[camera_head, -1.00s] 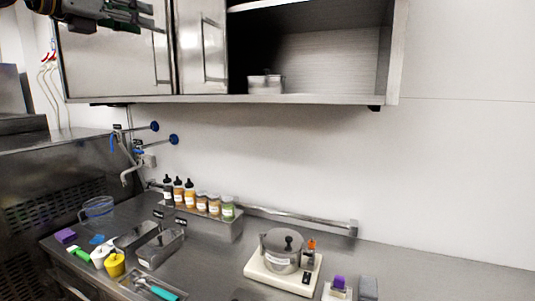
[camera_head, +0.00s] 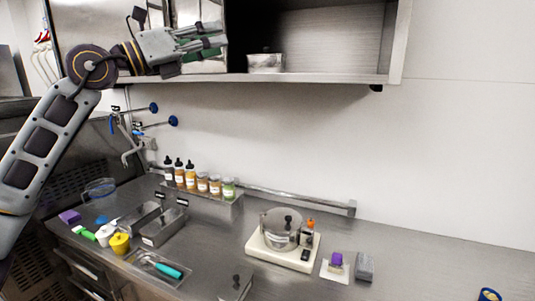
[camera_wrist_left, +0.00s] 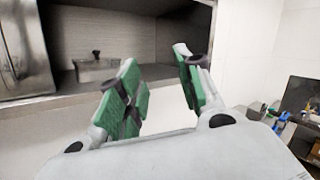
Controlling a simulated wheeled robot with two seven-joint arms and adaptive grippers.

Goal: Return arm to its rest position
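My left arm rises from the left edge of the head view. Its gripper (camera_head: 224,37) is level with the open wall cabinet, in front of the closed cabinet doors and left of the shelf opening. In the left wrist view its two green-padded fingers (camera_wrist_left: 157,62) are spread apart with nothing between them. A small metal container (camera_head: 266,63) sits on the cabinet shelf, right of the gripper and apart from it. The container also shows in the left wrist view (camera_wrist_left: 97,70), beyond the fingers. My right gripper is in no frame.
The steel cabinet shelf edge (camera_head: 300,78) is close to the left gripper. Below, the counter holds a pot (camera_head: 279,230) on a white base, a rack of bottles and jars (camera_head: 200,183), steel bins (camera_head: 164,228) and a purple-topped item (camera_head: 336,260). The wall at right is bare.

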